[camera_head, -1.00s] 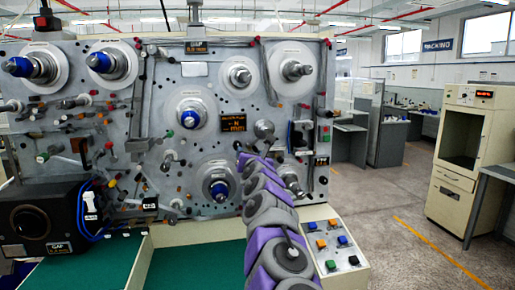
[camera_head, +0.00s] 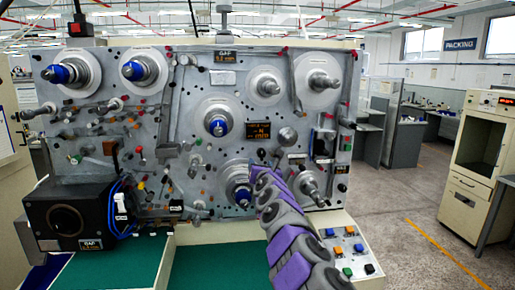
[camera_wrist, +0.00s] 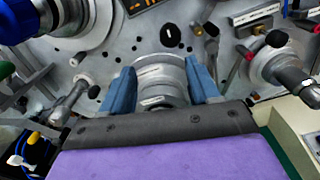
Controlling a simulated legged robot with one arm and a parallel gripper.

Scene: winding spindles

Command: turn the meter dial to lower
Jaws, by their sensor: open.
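A round grey knob with pale labels (camera_wrist: 160,72), which I take for the meter dial, stands out from the panel in the wrist view. My gripper (camera_wrist: 163,80) has its two blue fingers open, one on each side of this knob; I cannot tell whether they touch it. In the head view my gripper (camera_head: 258,170) is at the lower middle of the panel, below the small orange-lit display (camera_head: 257,131). My arm hides the knob there. A black oval with a white mark (camera_wrist: 171,36) sits just above the knob in the wrist view.
A blue-tipped spindle (camera_head: 240,195) is close left of my gripper and a grey spindle (camera_head: 308,187) close right. Levers and pegs crowd the panel (camera_head: 190,100). A black box (camera_head: 70,215) stands lower left and a button box (camera_head: 345,252) lower right. Open floor (camera_head: 400,235) lies right.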

